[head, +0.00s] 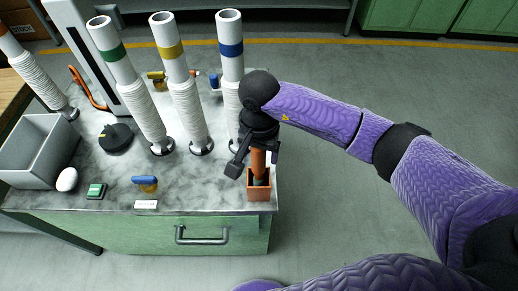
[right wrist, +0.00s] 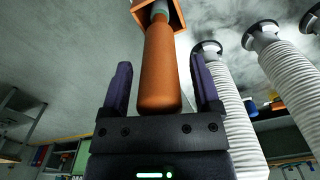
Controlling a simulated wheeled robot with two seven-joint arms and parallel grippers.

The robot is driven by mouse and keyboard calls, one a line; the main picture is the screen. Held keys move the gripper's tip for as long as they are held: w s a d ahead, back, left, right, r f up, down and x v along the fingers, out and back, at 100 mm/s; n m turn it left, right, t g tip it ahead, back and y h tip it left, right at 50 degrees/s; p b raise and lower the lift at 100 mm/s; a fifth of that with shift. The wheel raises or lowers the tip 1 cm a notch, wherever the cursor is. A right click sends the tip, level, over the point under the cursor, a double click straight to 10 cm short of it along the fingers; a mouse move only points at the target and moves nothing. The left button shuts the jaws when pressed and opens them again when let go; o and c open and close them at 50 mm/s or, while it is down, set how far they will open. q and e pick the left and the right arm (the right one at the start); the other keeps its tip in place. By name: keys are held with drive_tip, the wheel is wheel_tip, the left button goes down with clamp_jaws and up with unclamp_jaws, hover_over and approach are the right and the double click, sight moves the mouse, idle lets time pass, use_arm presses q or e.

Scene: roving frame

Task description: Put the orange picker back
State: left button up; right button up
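The orange picker (head: 258,164) stands upright at the table's front right corner, its lower end in an open orange square holder (head: 259,193). In the right wrist view, the picker's orange handle (right wrist: 159,75) narrows to a pale greenish end inside the holder (right wrist: 178,12). My right gripper (head: 254,160) is above the holder with its fingers on either side of the handle. The right wrist view shows a gap between the handle and each finger (right wrist: 160,65), so it is open. My left gripper is not in view.
Ribbed white hoses with green (head: 118,85), yellow (head: 175,85) and blue (head: 230,60) bands stand behind on the table. A grey bin (head: 40,150), a white egg-shaped item (head: 67,179) and a blue-and-amber item (head: 146,184) lie left. Open floor is right.

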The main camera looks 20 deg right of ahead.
drive_tip(key=shift+r+p, duration=0.3)
drive_tip(key=shift+r, duration=0.05)
wheel_tip(320, 180, up, 12)
drive_tip(key=shift+f+p, duration=0.15)
drive_tip(key=shift+p, duration=0.4)
